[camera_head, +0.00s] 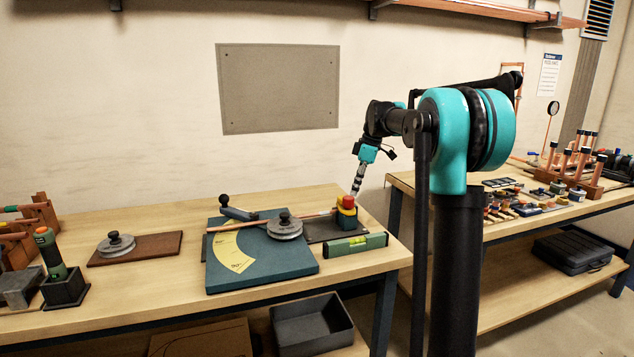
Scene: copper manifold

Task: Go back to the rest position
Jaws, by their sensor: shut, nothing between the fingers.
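My gripper (357,180) is at the end of my turquoise and black arm and points down over the right end of the left workbench (150,305). It is small in view and looks shut and empty. A copper tube (312,216) lies across the blue bending board (222,277), running toward the yellow block. A grey wheel with a black knob (285,227) sits on the board.
A green level (356,244) lies at the bench's right front. Another grey wheel (116,244) rests on a brown plate at left, near a green-handled tool (48,250) in a black holder. A second bench (505,237) with copper pipes and small parts stands at right. A shelf hangs above.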

